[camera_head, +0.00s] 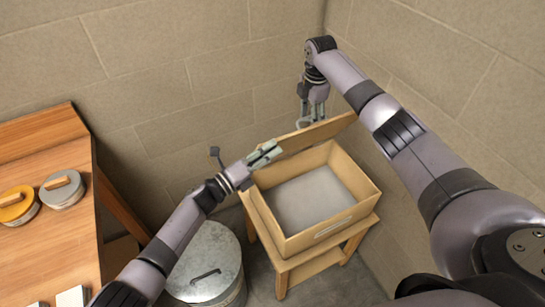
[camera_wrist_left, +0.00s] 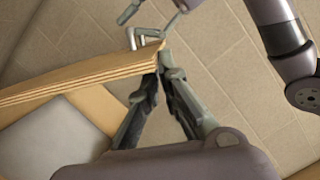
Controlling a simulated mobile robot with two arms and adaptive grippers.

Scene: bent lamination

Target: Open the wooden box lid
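The wooden box (camera_head: 290,242) stands open-topped on a small wooden stand. Its wooden lid (camera_head: 318,133) is raised and tilted along the box's far side; its layered edge shows in the left wrist view (camera_wrist_left: 90,72). My left gripper (camera_head: 268,154) is at the lid's left end. In the left wrist view its fingers (camera_wrist_left: 163,68) converge at the lid's corner; whether they pinch it is unclear. My right gripper (camera_head: 312,118) is above and behind the lid, its fingers apart, close to the lid; contact is not clear.
Inside the box is a grey surface (camera_head: 308,198). A lidded metal bin (camera_head: 207,262) stands left of the stand. A wooden table (camera_head: 75,240) at left holds a yellow-topped tin (camera_head: 14,206) and a grey-topped tin (camera_head: 62,192). Block walls close off the back and right.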

